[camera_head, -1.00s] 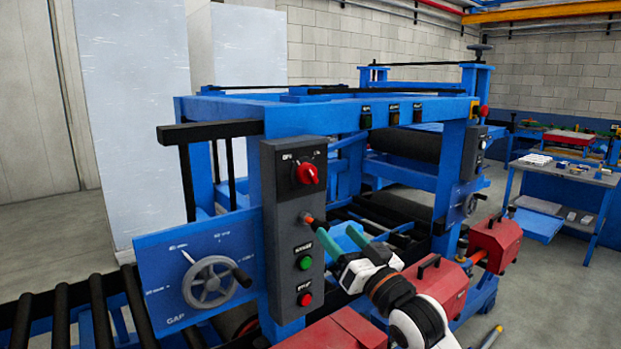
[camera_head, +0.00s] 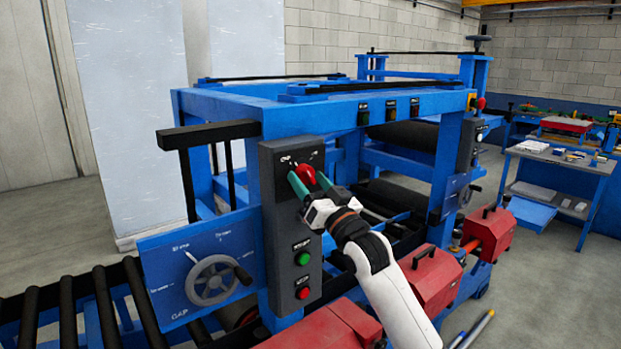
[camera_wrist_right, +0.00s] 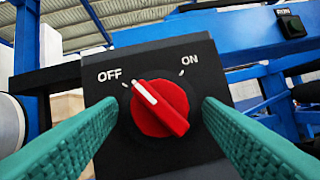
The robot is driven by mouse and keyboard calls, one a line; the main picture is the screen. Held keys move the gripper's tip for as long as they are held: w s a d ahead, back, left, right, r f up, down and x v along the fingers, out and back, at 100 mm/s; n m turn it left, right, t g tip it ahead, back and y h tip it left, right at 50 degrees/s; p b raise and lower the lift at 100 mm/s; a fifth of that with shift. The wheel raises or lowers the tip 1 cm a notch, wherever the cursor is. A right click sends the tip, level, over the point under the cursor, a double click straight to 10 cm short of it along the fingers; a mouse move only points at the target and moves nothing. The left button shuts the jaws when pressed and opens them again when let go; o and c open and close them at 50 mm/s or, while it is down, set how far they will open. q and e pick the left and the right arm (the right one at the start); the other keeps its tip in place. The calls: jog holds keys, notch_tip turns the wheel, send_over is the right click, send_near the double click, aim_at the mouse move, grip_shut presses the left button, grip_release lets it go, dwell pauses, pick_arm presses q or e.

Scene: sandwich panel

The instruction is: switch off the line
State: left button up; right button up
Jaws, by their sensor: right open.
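The red rotary knob (camera_head: 306,172) sits at the top of the grey control box (camera_head: 284,240) on the blue machine. In the right wrist view the knob (camera_wrist_right: 160,108) fills the middle, and its white mark points up and left toward OFF; ON is at the upper right. My right gripper (camera_head: 308,179) is open, with its green fingers on either side of the knob. A little dark gap shows beside each finger in the wrist view, so they look apart from it. My left gripper is not in view.
Below the knob are a green button (camera_head: 303,258) and a red button (camera_head: 303,293). A handwheel (camera_head: 212,281) stands out to the left. Red housings (camera_head: 430,285) lie below my right arm. A blue machine beam (camera_head: 330,108) runs above.

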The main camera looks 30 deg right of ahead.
jog(key=c, duration=1)
jog(key=shift+o, duration=0.2)
jog(key=shift+f+n+y+b, duration=0.1)
jog(key=shift+n+y+b, duration=0.25)
jog(key=shift+n, duration=0.35)
jog(key=shift+d+n+y, duration=0.15)
jog(key=shift+n+y, duration=0.7)
jog(key=shift+n, duration=0.45)
jog(key=o, duration=1)
jog(key=shift+c, duration=0.2)
